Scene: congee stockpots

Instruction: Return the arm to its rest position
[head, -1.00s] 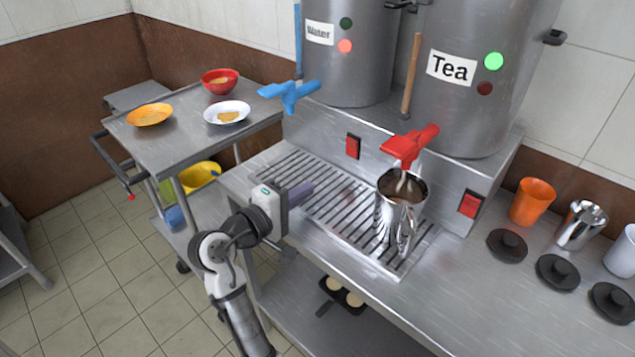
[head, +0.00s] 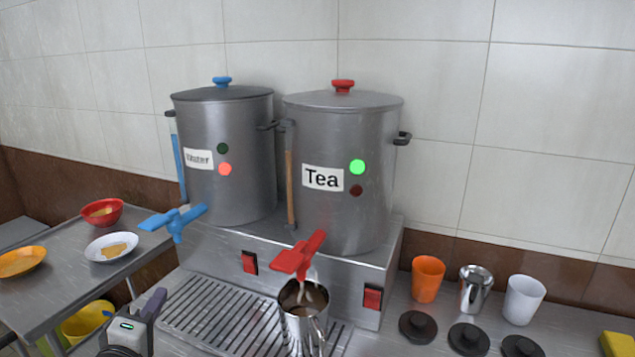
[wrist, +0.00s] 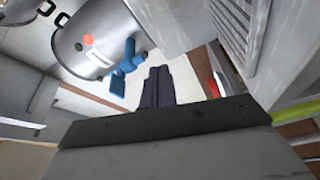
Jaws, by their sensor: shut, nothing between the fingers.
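My gripper (head: 154,304) is at the lower left of the head view, left of the drip grate and clear of it. Its dark fingers are together and empty; in the wrist view the fingers (wrist: 158,86) lie side by side. Most of my arm is below the head picture. A steel cup (head: 303,325) stands upright on the grate under the red tap (head: 299,255) of the Tea pot (head: 335,215), with dark liquid inside and a pale streak at its mouth. The wrist view also shows a blue tap (wrist: 127,65) beyond the fingers.
The Water pot (head: 225,120) stands left of the Tea pot, with its blue tap (head: 174,222) above the grate (head: 215,310). An orange cup (head: 428,279), a steel cup (head: 475,290), a white cup (head: 523,300) and dark lids are at right. A cart (head: 50,295) with dishes is at left.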

